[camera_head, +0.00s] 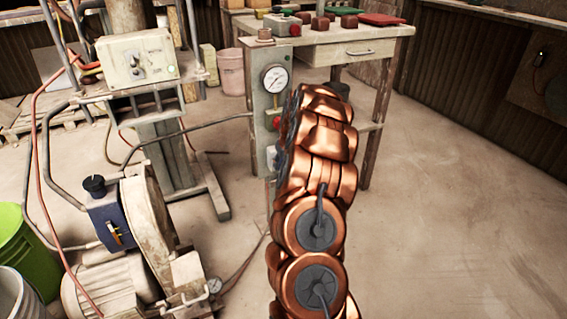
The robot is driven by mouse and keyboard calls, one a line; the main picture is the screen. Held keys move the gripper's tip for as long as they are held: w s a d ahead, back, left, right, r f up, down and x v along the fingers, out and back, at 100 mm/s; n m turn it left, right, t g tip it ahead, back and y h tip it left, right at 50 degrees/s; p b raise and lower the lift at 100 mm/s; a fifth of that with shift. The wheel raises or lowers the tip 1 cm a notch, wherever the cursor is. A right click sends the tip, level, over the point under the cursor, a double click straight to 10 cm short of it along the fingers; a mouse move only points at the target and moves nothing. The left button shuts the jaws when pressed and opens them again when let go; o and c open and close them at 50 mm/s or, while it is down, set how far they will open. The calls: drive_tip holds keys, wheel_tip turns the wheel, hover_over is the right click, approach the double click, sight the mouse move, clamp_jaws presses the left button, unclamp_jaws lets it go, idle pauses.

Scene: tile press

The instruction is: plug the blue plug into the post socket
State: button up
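The grey-green post (257,115) stands at the left front of the wooden bench and carries a round gauge (275,78). A red part (276,121) shows on it below the gauge. Lower down is a pale fitting with some blue (272,156), partly covered by my arm; I cannot tell whether it is the socket or the plug. My copper arm reaches up the middle of the view. Dark parts along its far left edge may be my gripper (287,135), close in front of the post in the picture. Its fingers and anything held are hidden.
A press with a control box (137,60) stands at the left. A blue-sided machine (107,222) with a motor and hoses is at the lower left, by a green bucket (25,250). A bench (345,38) with a drawer is behind. The floor at right is clear.

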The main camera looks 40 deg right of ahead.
drive_tip(key=shift+w+d, duration=0.15)
drive_tip(key=shift+w, duration=0.25)
idle(0.4)
drive_tip(key=o, duration=1.2)
drive_tip(key=shift+r, duration=0.1)
drive_tip(key=v, duration=1.2)
